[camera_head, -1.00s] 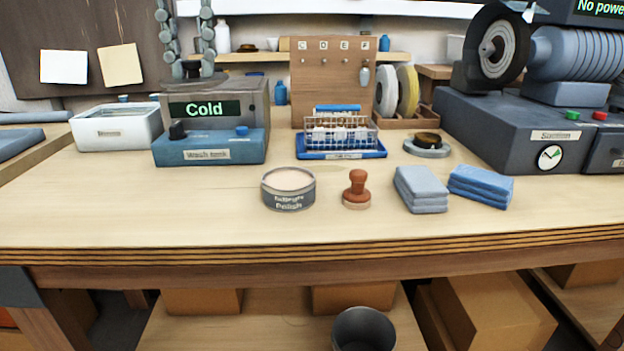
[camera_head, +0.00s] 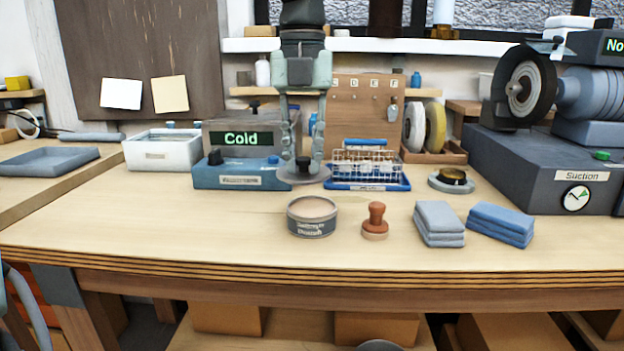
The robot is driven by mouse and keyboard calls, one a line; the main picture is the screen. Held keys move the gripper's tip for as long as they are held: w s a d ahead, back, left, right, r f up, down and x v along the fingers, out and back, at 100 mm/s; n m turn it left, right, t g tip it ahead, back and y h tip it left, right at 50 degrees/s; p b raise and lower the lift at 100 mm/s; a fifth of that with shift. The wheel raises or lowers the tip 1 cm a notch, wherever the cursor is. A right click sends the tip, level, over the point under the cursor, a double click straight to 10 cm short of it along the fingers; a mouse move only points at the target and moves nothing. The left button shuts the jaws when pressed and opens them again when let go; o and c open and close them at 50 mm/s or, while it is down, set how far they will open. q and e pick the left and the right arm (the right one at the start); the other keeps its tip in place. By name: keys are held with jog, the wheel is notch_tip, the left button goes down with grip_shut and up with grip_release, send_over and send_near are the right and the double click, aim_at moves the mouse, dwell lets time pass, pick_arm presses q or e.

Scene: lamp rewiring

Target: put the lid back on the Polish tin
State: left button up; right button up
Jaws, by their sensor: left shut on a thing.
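The Polish tin (camera_head: 312,217) is a round, dark grey, labelled tin near the front middle of the bench. It is uncovered, with pale pinkish contents showing. My left gripper (camera_head: 303,167) comes down from above, behind the tin. Its fingers are shut on the dark knob of a flat, round grey lid (camera_head: 318,176). The lid is level and a little behind the tin, apart from it in the picture; its exact height above the bench is hard to tell. My right gripper is not in view.
A wooden stamp (camera_head: 376,222) stands right of the tin, then grey cloths (camera_head: 438,222) and blue cloths (camera_head: 500,224). Behind are the "Cold" box (camera_head: 240,175), a wire basket (camera_head: 366,163) and a small dish (camera_head: 451,181). The bench left of the tin is clear.

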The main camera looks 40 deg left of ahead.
aim_at(312, 181)
pick_arm(q)
jog(key=shift+w+d+f, duration=0.45)
notch_tip(312, 181, down, 4)
jog(key=shift+r, duration=0.1)
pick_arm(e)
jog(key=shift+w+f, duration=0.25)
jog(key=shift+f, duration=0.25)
pick_arm(q)
jog(key=shift+f, duration=0.2)
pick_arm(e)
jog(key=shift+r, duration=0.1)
